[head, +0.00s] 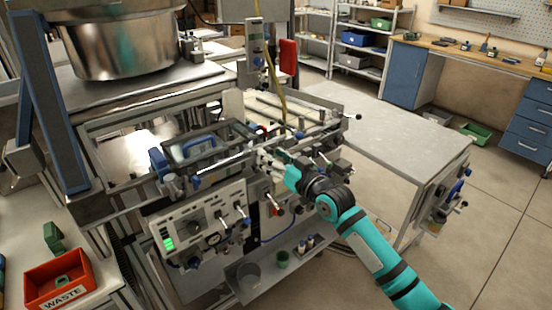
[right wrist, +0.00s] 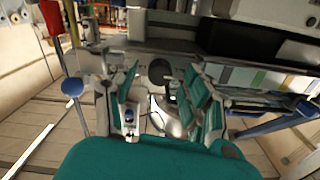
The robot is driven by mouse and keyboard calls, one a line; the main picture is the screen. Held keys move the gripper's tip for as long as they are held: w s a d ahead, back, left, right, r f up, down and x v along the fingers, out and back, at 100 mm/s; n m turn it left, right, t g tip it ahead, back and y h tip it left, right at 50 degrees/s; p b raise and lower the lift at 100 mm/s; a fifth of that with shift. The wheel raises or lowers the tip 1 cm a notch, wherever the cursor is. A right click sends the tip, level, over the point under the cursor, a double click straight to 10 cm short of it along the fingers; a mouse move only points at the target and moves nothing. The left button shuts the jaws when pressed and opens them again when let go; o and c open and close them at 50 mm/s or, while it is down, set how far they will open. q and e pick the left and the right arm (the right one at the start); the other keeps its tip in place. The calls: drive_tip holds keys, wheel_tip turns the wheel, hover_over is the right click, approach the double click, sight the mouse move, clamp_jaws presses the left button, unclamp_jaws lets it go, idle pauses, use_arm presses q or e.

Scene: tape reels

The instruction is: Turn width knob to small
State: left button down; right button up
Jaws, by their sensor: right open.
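My right gripper (head: 268,160) reaches in from the right to the front rail area of the steel machine (head: 190,140). In the right wrist view its two teal fingers (right wrist: 167,98) stand apart with nothing gripped. A dark round knob-like part (right wrist: 158,71) shows between and beyond the fingers, apart from them as far as I can see. I cannot tell which knob is the width knob, nor read any small marking. The control panel (head: 205,218) carries a dark dial, a green display and several levers. My left gripper is out of view.
A blue round knob (right wrist: 73,86) stands left of the fingers in the wrist view. A red waste bin (head: 60,282) sits at lower left. A grey table (head: 400,130) extends to the right of the machine. Open floor lies at the right.

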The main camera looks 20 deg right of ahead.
drive_tip(key=v, duration=1.2)
drive_tip(key=d+f+m+g+h, duration=0.1)
drive_tip(key=d+f+g+h, duration=0.15)
drive_tip(key=f, duration=0.85)
drive_tip(key=d+f+m+g+h, duration=0.1)
drive_tip(key=d+f+h, duration=0.15)
drive_tip(key=f, duration=0.85)
drive_tip(key=s+d+f+g, duration=0.15)
drive_tip(key=s+f, duration=0.25)
drive_tip(key=f, duration=0.5)
drive_tip(key=s+f+g, duration=0.2)
drive_tip(key=s+f, duration=0.2)
drive_tip(key=f, duration=0.4)
drive_tip(key=s+a+f+g, duration=0.2)
drive_tip(key=s+f, duration=0.6)
drive_tip(key=s, duration=0.5)
drive_tip(key=s+a+f+n+g, duration=0.1)
drive_tip(key=s+a+f+g, duration=0.2)
drive_tip(key=s+f, duration=0.6)
drive_tip(key=s+a+f+n+g+h, duration=0.1)
drive_tip(key=s+f+g, duration=0.3)
drive_tip(key=s, duration=1.4)
wheel_tip(320, 180, down, 4)
drive_tip(key=shift+s+a+f, duration=0.2)
drive_tip(key=shift+a, duration=0.5)
